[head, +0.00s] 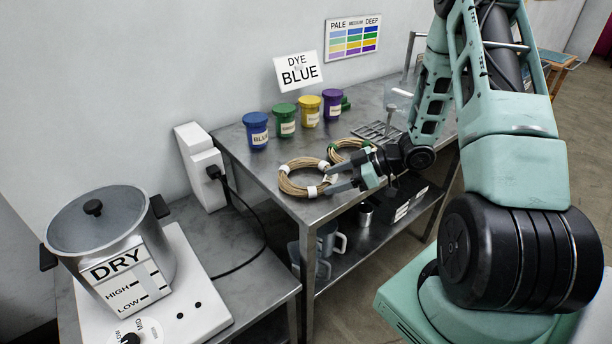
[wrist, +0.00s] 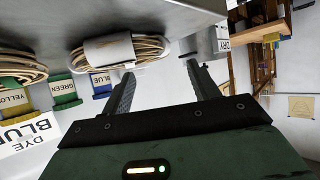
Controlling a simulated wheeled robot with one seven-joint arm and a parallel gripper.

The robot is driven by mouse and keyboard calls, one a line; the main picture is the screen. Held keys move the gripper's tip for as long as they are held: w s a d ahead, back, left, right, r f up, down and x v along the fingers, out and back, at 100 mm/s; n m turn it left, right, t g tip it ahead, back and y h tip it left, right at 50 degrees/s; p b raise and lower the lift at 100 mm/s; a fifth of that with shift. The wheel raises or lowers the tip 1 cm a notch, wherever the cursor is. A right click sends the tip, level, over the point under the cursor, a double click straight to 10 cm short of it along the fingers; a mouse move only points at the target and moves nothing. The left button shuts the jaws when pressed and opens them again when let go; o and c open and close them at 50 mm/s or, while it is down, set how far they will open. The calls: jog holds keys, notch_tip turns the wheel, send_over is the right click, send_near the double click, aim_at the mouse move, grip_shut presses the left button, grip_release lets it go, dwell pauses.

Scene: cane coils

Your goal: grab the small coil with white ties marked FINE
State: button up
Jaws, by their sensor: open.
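A tan cane coil with white ties (head: 284,187) lies flat at the near edge of the metal table. No FINE mark is readable on it. A second tan coil with green ties (head: 336,146) lies just behind it to the right. My gripper (head: 333,178) is open and empty, at the right side of the white-tied coil, its fingers pointing left towards it. Whether a finger touches the coil I cannot tell. In the wrist view, a coil with a broad white band (wrist: 108,50) shows up and left of my open fingers (wrist: 161,69), not between them.
Blue (head: 256,131), green (head: 285,121), yellow (head: 309,111) and purple (head: 332,104) dye pots stand behind the coils. A metal rack (head: 377,131) lies to the right. A lidded pot (head: 105,235) stands on the hotplate at left. Mugs sit on the shelf below.

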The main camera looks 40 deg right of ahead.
aim_at(314, 187)
jog(key=shift+p+x, duration=0.75)
jog(key=shift+x, duration=3.1)
jog(key=shift+d+f, duration=0.1)
jog(key=shift+f, duration=0.05)
jog(key=c, duration=1.3)
